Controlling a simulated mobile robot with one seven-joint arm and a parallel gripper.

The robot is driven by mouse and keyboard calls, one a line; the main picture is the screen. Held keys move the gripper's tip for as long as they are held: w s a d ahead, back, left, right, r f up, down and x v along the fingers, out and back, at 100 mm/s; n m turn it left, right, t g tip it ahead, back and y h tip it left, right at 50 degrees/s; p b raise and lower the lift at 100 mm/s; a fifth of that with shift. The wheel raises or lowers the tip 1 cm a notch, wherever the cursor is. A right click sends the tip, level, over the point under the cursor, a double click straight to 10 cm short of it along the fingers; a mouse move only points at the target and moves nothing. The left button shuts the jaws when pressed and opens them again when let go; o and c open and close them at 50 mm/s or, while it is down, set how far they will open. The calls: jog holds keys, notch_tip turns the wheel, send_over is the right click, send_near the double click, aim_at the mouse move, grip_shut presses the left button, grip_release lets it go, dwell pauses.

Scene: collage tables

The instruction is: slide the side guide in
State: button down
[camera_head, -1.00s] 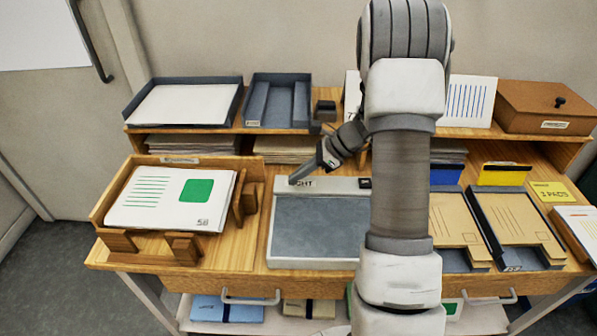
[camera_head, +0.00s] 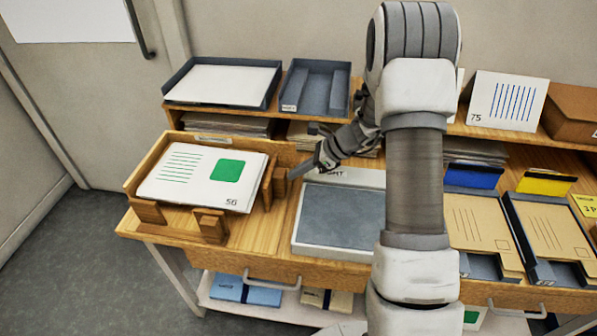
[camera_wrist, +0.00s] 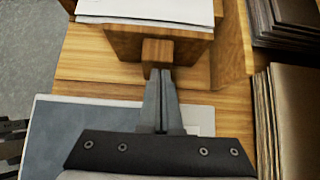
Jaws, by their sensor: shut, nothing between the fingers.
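The wooden side guide (camera_head: 268,183) stands upright along the right side of the paper stack (camera_head: 202,177) in the wooden tray (camera_head: 133,178). Its square knob (camera_head: 281,181) sticks out to the right. My gripper (camera_head: 292,176) is shut and empty, just right of this knob. In the wrist view, my gripper (camera_wrist: 160,73) has its fingertips together at the near end of the knob (camera_wrist: 157,52), in line with it. The guide (camera_wrist: 125,43) lies beyond, close to the paper stack (camera_wrist: 150,10). I cannot tell whether fingertips and knob touch.
A grey flat scale (camera_head: 337,215) is right of the tray, below my gripper. A front wooden block (camera_head: 210,225) stands at the tray's front. A shelf with a paper tray (camera_head: 222,82) and a dark grey tray (camera_head: 315,88) runs behind. Bare tabletop (camera_head: 262,235) lies between tray and scale.

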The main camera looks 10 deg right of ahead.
aim_at(278, 171)
jog(key=shift+w+a, duration=0.35)
jog(key=shift+a, duration=0.5)
jog(key=shift+w+a, duration=0.3)
jog(key=shift+a, duration=0.5)
jog(key=shift+w+a, duration=0.35)
jog(key=shift+a, duration=0.5)
jog(key=shift+r, duration=0.1)
jog(key=shift+d, duration=0.1)
jog(key=shift+s+d, duration=0.1)
jog(key=shift+d, duration=0.2)
jog(key=d, duration=0.1)
jog(key=s+d, duration=0.1)
jog(key=shift+d, duration=0.35)
jog(key=p+v, duration=0.1)
jog(key=v, duration=0.9)
jog(key=shift+d+p, duration=0.4)
